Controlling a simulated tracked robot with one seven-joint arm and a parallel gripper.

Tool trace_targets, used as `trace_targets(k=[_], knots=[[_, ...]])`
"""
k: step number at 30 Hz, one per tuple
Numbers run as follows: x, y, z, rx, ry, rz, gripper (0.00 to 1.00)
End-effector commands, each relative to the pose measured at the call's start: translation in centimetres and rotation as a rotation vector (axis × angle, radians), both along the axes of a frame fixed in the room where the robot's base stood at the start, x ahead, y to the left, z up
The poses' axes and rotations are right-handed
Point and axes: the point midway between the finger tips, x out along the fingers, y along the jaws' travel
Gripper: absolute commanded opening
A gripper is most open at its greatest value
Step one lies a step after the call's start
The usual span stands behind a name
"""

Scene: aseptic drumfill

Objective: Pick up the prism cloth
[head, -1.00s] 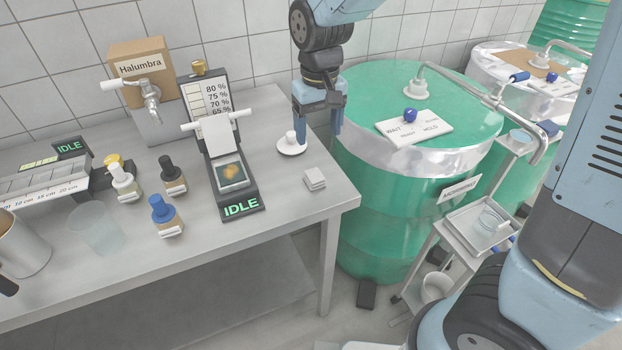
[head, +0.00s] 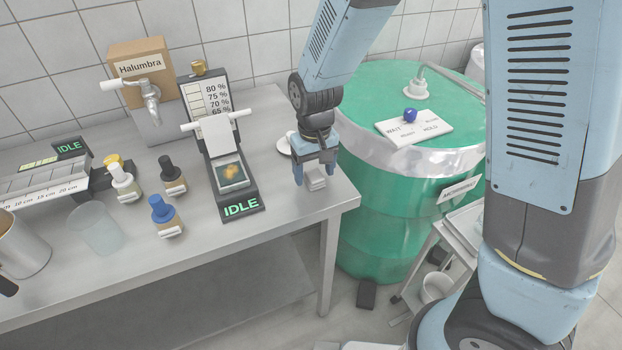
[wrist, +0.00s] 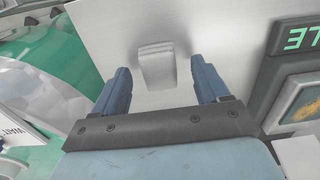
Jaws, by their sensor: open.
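The prism cloth, seen as a small folded pale grey-white stack (head: 316,181), lies on the steel table (head: 270,233) near its right end. My gripper (head: 315,182) is over it in the head view, fingers pointing down, and partly hides it. In the wrist view the cloth (wrist: 156,64) shows between and slightly beyond the two blue fingers (wrist: 160,84), with a gap on each side. My gripper is open and holds nothing. I cannot tell exactly how high the fingertips are above the table.
The refractometer-like device reading IDLE (head: 240,207) stands just left of the cloth. A white saucer-like piece (head: 283,145) is behind my gripper. A green drum (head: 400,215) stands off the table's right end. Several small bottles (head: 165,215) are farther left.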

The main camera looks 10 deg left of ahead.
Motion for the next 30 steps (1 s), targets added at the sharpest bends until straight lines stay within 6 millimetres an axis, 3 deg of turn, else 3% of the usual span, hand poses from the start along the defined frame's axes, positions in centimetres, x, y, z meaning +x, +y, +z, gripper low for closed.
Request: trace_targets(k=[4,12,30], knots=[[-0.01,-0.05,-1.26,-0.001,0.001,0.000,0.74],[0.00,-0.01,-1.44,0.001,-0.001,0.000,0.74],[-0.03,0.03,-1.41,0.000,0.000,0.001,0.18]])
